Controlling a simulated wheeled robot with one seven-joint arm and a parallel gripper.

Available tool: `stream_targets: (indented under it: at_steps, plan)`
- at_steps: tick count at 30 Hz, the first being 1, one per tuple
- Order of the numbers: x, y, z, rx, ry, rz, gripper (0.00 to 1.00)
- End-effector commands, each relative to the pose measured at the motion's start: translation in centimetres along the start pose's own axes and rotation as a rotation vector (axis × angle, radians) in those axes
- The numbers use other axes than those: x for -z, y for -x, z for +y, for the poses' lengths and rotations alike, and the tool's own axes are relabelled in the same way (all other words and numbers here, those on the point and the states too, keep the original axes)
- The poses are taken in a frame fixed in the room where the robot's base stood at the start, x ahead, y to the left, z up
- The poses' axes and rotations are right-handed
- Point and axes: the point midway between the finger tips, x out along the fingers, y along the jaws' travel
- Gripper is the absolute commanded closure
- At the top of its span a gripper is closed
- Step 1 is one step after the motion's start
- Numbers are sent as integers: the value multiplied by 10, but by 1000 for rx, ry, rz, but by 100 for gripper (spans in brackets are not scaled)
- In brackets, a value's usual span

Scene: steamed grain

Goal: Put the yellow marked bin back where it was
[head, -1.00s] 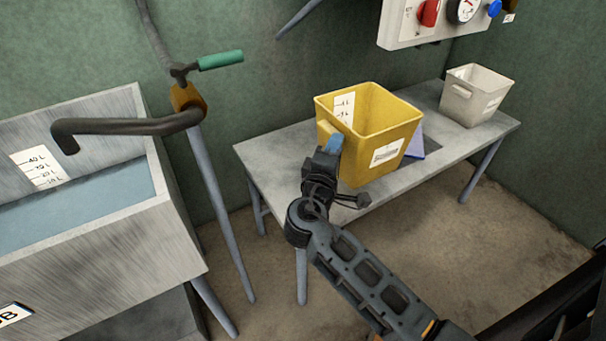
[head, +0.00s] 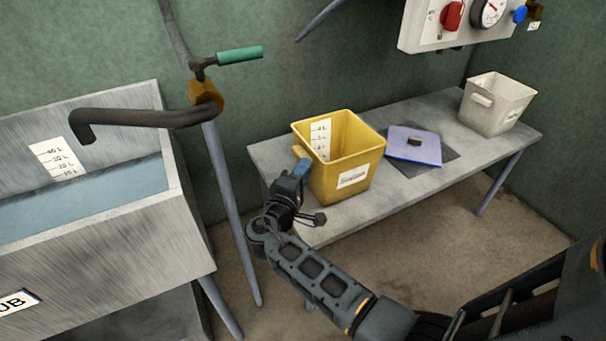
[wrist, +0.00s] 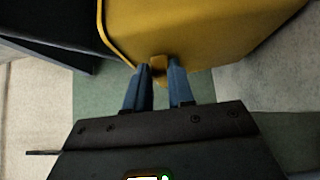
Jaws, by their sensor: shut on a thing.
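The yellow bin (head: 365,167) has a white measuring strip inside and a white label on its front. It is upright over the left part of the grey table (head: 420,188); I cannot tell if its base touches the tabletop. My gripper (head: 303,166) is shut on the tab handle at the bin's left side. In the wrist view my blue fingers (wrist: 158,84) pinch the yellow handle, and the bin's wall (wrist: 200,35) fills the top. The inside bottom of the bin is hidden in the head view.
A white bin (head: 496,104) stands at the table's right end. A metal tub (head: 100,235) and a spout pipe (head: 140,118) are at left.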

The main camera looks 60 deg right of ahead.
Motion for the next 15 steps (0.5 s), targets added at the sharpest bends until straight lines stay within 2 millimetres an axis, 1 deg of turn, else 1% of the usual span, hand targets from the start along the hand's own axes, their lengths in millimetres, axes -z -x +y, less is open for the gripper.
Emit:
stream_targets:
  at_steps: [3, 8, 9, 15]
  plan:
    - [1, 0, -6, -3, -1, 0, 100]
    - [1, 0, -6, -3, -2, 1, 100]
    - [0, 0, -7, -1, -1, 1, 76]
    - [0, 0, -7, -1, -1, 1, 57]
